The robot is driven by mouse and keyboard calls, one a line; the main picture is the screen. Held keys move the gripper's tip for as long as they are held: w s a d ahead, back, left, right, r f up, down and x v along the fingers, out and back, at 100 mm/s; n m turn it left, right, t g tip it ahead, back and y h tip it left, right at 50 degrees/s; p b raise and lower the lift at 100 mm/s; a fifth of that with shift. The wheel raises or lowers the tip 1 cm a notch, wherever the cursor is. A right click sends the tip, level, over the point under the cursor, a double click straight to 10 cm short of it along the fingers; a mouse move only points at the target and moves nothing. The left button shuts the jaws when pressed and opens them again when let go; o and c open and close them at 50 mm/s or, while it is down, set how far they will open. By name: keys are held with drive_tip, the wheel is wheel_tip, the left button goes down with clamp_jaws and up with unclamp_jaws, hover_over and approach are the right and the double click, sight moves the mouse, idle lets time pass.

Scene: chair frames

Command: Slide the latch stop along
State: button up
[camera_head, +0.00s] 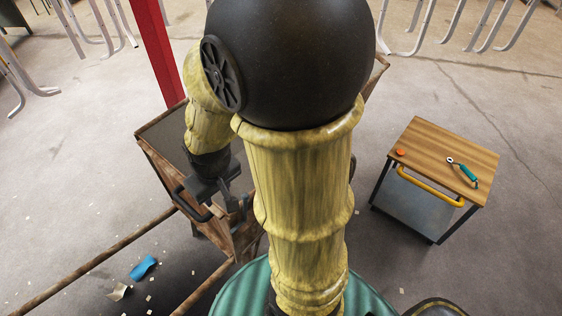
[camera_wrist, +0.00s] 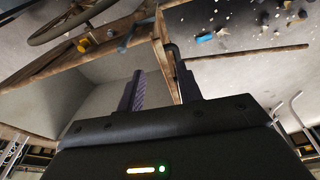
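My gripper (camera_wrist: 160,70) is open in the wrist view, its two dark ridged fingers apart. The rim of a brown wooden-edged cart (camera_wrist: 158,45) passes between the fingertips; I cannot tell whether they touch it. A black bent handle (camera_wrist: 172,50) is fixed to that rim close to the right fingertip. In the head view my gripper (camera_head: 232,203) is low over the cart (camera_head: 160,160), beside the black handle (camera_head: 190,208), partly hidden by my arm. I cannot pick out the latch stop for certain. A small yellow piece (camera_wrist: 83,45) and a blue piece (camera_wrist: 124,42) show at the cart's far rim.
A wooden-topped side table (camera_head: 435,150) with a yellow handle stands at right, holding an orange item (camera_head: 400,152) and a teal-handled tool (camera_head: 462,170). A red post (camera_head: 158,50) rises behind the cart. Blue scrap (camera_head: 143,267) and chips lie on the floor. Chair frames (camera_head: 490,25) stand behind.

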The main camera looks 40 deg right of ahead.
drive_tip(key=w+d+f+n+g+p, duration=0.1)
drive_tip(key=w+d+f+n+p, duration=0.1)
drive_tip(key=d+f+n, duration=0.2)
drive_tip(key=w+d+f+n+p, duration=0.1)
drive_tip(key=w+d+f+n, duration=0.1)
drive_tip(key=d+f+n, duration=0.3)
drive_tip(key=w+d+f+n+g+p, duration=0.1)
drive_tip(key=w+d+f+n+p, duration=0.1)
drive_tip(key=d+f+n, duration=0.3)
drive_tip(key=shift+w+d+n+g+p, duration=0.1)
drive_tip(key=shift+d+n, duration=0.6)
drive_tip(key=shift+d, duration=1.05)
drive_tip(key=shift+w+d+n+g+p, duration=0.1)
drive_tip(key=shift+d+n, duration=0.6)
drive_tip(key=shift+d, duration=1)
drive_tip(key=shift+d+n+g+p, duration=0.1)
drive_tip(key=shift+d+n, duration=0.6)
drive_tip(key=shift+d, duration=1.05)
drive_tip(key=shift+s+d+f+n, duration=0.1)
drive_tip(key=shift+d+f+n, duration=0.15)
drive_tip(key=shift+f+n, duration=0.1)
